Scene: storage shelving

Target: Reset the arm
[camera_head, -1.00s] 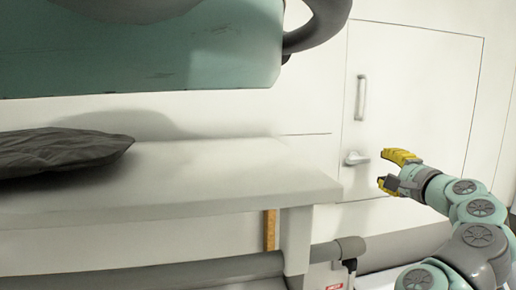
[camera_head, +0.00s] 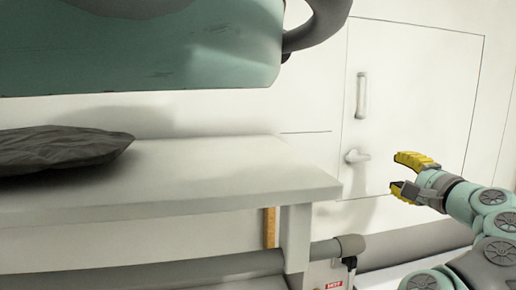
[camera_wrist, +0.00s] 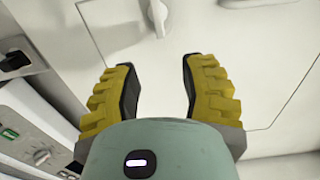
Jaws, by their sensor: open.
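My gripper (camera_head: 405,176) is at the right of the head view, in front of the white cabinet door (camera_head: 420,90). Its yellow fingers are spread apart with nothing between them. In the wrist view my gripper (camera_wrist: 158,88) also shows open and empty. The lever handle (camera_head: 357,156) of the door is left of the fingertips, apart from them in the picture. Part of a handle (camera_wrist: 159,15) shows beyond the fingers at the top of the wrist view.
A white shelf (camera_head: 230,178) is at the left, with a dark bag (camera_head: 60,152) on it. A large teal object (camera_head: 150,50) fills the upper left. A grey pipe (camera_head: 180,270) runs below the shelf. A white panel with a knob (camera_wrist: 40,150) is at lower left in the wrist view.

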